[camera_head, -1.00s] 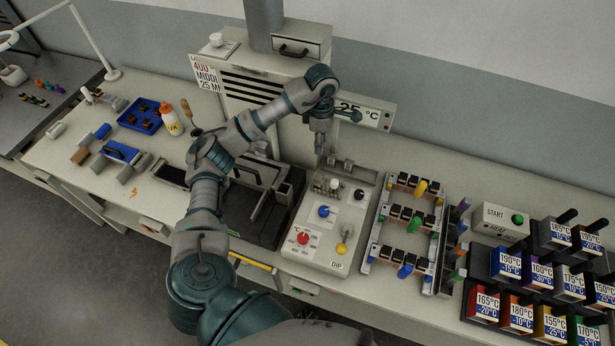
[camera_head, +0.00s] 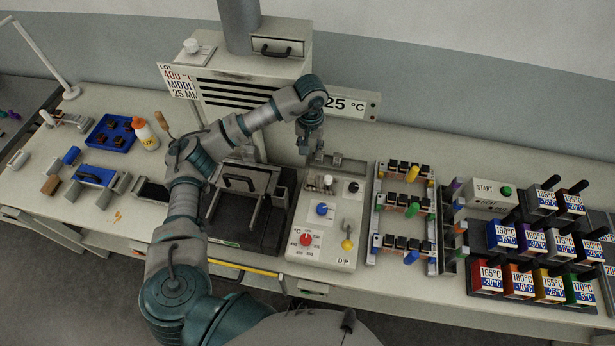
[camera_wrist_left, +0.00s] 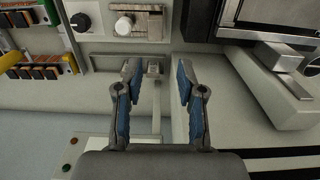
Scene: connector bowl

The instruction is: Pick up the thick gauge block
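My left gripper (camera_head: 312,150) hangs pointing down at the left end of a grey metal holder (camera_head: 345,165) behind the dial panel. In the left wrist view, its two blue-padded fingers (camera_wrist_left: 159,76) are open and apart. A small grey block (camera_wrist_left: 154,68) shows between the fingertips at the end of the holder (camera_wrist_left: 112,57); neither finger clearly touches it. I cannot tell from its size whether this is the thick gauge block. My right gripper is not in view.
The dial panel (camera_head: 326,222) with coloured knobs stands in front of the holder. A black press-like fixture (camera_head: 245,205) is left of it, and a connector rack (camera_head: 405,215) right. A grey cabinet (camera_head: 235,65) stands behind. Labelled temperature blocks (camera_head: 487,276) fill the right side.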

